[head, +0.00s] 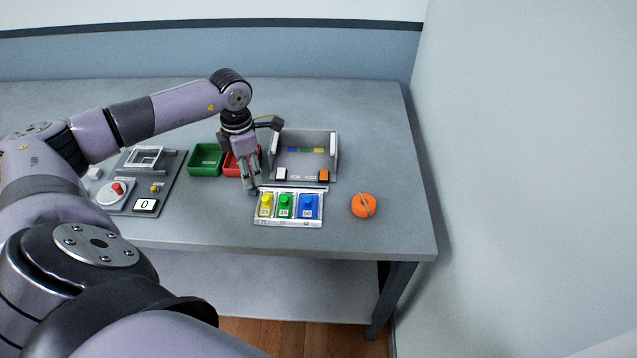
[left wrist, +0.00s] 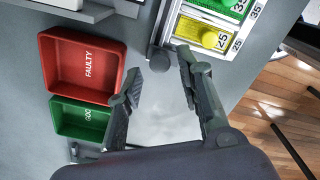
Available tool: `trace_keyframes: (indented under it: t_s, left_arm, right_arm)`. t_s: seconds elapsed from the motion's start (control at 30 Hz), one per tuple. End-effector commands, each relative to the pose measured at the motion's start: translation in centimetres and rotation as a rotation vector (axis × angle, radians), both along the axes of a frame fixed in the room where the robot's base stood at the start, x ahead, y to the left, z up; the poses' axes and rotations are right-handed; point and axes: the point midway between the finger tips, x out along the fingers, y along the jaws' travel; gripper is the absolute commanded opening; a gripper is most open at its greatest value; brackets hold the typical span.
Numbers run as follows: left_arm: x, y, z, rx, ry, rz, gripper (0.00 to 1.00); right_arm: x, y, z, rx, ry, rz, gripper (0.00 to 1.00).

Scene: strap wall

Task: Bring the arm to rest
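My left arm reaches in from the left, over the table (head: 375,235). My left gripper (head: 250,186) points down in front of the red bin (head: 231,167) and just left of the white rack (head: 290,222). In the left wrist view its two fingers (left wrist: 158,78) stand apart with nothing held between them. Bare grey table shows beyond the gap. The red bin, marked FAULTY, lies left of the fingers in that view, and the rack lies above right. My right gripper is not in view.
A green bin (head: 205,160) stands beside the red one. The rack holds yellow, green and blue pieces. A grey open fixture (head: 334,152) stands behind it. A panel with a red button (head: 117,189) is at left.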

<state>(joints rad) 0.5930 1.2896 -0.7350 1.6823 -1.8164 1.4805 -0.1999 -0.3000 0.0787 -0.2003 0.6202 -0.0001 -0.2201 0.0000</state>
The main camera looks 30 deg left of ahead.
Motion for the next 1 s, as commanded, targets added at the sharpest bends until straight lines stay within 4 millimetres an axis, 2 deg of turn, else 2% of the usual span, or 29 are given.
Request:
trace_keyframes:
  t_s: [0.03,0.2,0.5,0.67,0.9,1.0]
  left_arm:
    - [0.0,0.0,0.9,0.0,-0.001,0.0,0.34]
    - [0.1,0.0,2.4,-0.001,-0.003,0.0,0.34]
    - [0.1,0.0,2.6,-0.001,-0.003,0.0,0.34]
    - [0.1,0.0,3.1,-0.001,-0.004,0.0,0.24]
    - [0.1,0.0,6.5,-0.001,-0.003,0.0,0.08]
    - [0.1,0.0,7.9,0.0,-0.004,0.0,0.07]
  right_arm:
    - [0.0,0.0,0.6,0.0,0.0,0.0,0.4]
    - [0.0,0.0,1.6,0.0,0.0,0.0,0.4]
    - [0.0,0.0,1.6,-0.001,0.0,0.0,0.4]
    - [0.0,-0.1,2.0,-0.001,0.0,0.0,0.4]
    - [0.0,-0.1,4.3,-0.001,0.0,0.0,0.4]
    - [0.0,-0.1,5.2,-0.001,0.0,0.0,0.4]
